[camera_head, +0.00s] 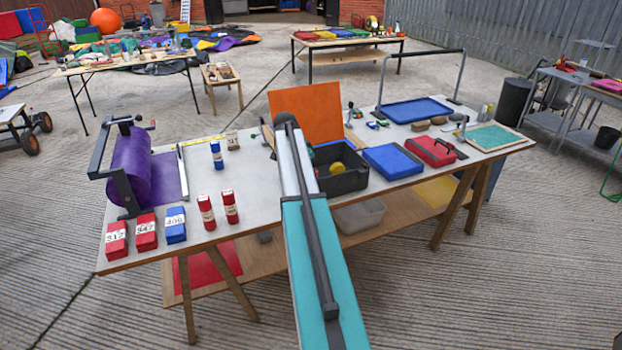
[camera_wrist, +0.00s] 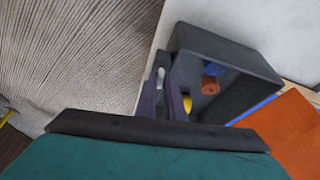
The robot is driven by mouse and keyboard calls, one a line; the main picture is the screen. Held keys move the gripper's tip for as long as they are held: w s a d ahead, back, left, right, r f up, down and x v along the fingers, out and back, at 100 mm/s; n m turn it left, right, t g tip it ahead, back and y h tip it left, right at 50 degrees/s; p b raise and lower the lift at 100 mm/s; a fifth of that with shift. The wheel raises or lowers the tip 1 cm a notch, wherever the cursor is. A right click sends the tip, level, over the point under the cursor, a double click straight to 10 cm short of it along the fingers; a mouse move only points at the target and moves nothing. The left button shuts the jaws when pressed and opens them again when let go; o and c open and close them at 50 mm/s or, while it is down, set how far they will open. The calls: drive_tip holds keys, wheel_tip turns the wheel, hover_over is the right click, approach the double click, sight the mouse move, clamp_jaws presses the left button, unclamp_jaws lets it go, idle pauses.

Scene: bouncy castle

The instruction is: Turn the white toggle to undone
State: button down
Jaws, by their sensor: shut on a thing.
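My gripper (camera_wrist: 163,97) shows in the wrist view as two dark fingers beside the wall of a black bin (camera_wrist: 240,62). It is shut on a small white piece (camera_wrist: 161,77), which looks like the white toggle; only its rounded end shows between the fingers. What the toggle is fixed to, and which way it is turned, I cannot tell. In the head view my arm hides the gripper and the toggle, near the black bin (camera_head: 345,181) at the table's front edge.
The bin holds blue, orange and yellow pieces (camera_wrist: 187,103). An orange panel (camera_head: 306,112) stands behind it. A blue tray (camera_head: 392,161) and red case (camera_head: 431,150) lie to the right. Red and blue numbered blocks (camera_head: 146,232) and a purple roll (camera_head: 131,168) are at the left.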

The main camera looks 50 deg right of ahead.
drive_tip(key=shift+w+m+g+b, duration=0.1)
drive_tip(key=shift+m+g+b, duration=0.3)
drive_tip(key=shift+m, duration=0.5)
drive_tip(key=c, duration=1.9)
unclamp_jaws()
drive_tip(key=shift+o, duration=0.2)
drive_tip(key=shift+r, duration=0.1)
drive_tip(key=b+v, duration=0.2)
drive_tip(key=v, duration=1.1)
drive_tip(key=shift+r+b, duration=0.35)
